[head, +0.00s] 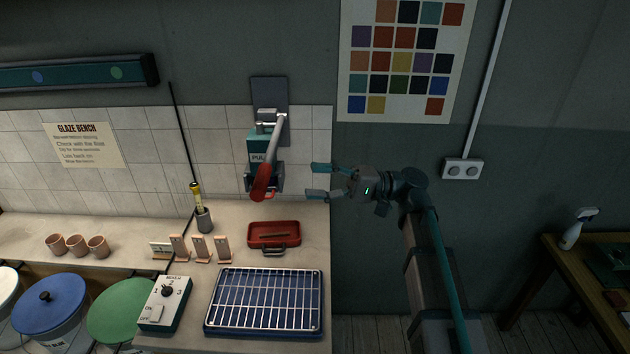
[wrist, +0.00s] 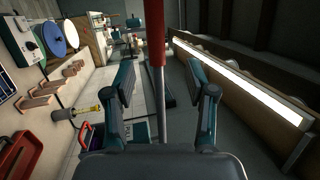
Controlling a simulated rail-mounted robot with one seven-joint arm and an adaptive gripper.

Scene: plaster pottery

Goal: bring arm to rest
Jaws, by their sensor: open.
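My gripper (head: 318,181) is open and empty in the head view, with its two teal fingers pointing left. It is in the air right of the red-handled lever (head: 265,170) on the wall, close to it but with a visible gap in the picture. In the wrist view my gripper (wrist: 165,100) shows its two fingers spread apart. The red lever handle (wrist: 154,30) and its grey rod pass between them in that picture; the exact depth is hard to tell. My arm is bent and reaches in from the right in the head view.
Below on the bench are a red tray (head: 273,245), a wire rack over a blue tray (head: 265,300), a mixer box (head: 163,303), several upright tiles and three cups (head: 77,245). A side table (head: 600,290) stands at the right.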

